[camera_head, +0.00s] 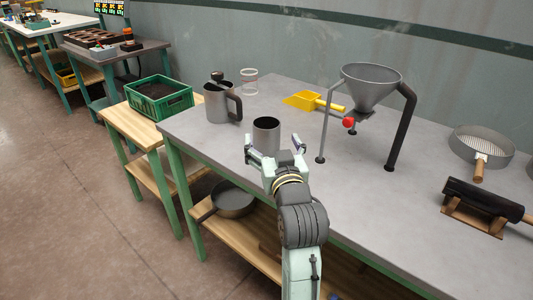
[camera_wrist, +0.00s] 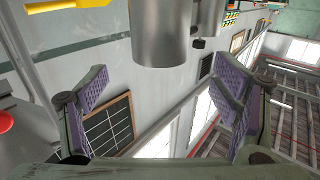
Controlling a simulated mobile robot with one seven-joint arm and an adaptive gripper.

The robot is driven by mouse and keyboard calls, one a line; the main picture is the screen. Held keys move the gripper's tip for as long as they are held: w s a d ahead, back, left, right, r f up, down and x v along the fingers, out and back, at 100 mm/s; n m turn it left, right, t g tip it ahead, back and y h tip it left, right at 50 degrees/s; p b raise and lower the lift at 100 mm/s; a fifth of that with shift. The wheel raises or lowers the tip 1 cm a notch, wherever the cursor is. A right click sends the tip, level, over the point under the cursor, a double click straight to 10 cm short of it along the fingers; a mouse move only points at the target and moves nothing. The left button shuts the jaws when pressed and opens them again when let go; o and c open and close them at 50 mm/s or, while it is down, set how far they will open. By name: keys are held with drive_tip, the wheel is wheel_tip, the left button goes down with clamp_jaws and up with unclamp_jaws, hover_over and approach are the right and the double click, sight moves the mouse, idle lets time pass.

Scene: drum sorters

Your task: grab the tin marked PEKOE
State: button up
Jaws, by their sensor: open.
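A grey metal tin (camera_head: 266,130), open at the top, stands upright on the grey table. In the wrist view the tin (camera_wrist: 160,38) is at the top middle, its smooth side facing me. No PEKOE marking can be read on it in either view. My gripper (camera_head: 275,147) is open and empty, with its fingers pointing toward the tin. In the wrist view the purple-padded fingers (camera_wrist: 163,92) are spread wide, and the tin appears beyond them, above the gap. I cannot tell whether the tips reach past its near side.
A grey jug with a dark handle (camera_head: 217,103) stands behind and left of the tin, near a clear glass ring (camera_head: 249,79). A yellow scoop (camera_head: 302,100) and a funnel on a stand (camera_head: 371,85) are to the right. The tabletop (camera_head: 345,195) right of my gripper is clear.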

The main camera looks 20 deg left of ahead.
sight(264, 118)
drive_tip(key=shift+p+x, duration=0.4)
drive_tip(key=shift+x, duration=0.65)
drive_tip(key=shift+p+x, duration=0.8)
drive_tip(key=shift+x, duration=2.3)
drive_tip(key=shift+r, duration=0.1)
drive_tip(key=shift+c, duration=0.2)
drive_tip(key=c, duration=1.3)
drive_tip(key=shift+r, duration=0.1)
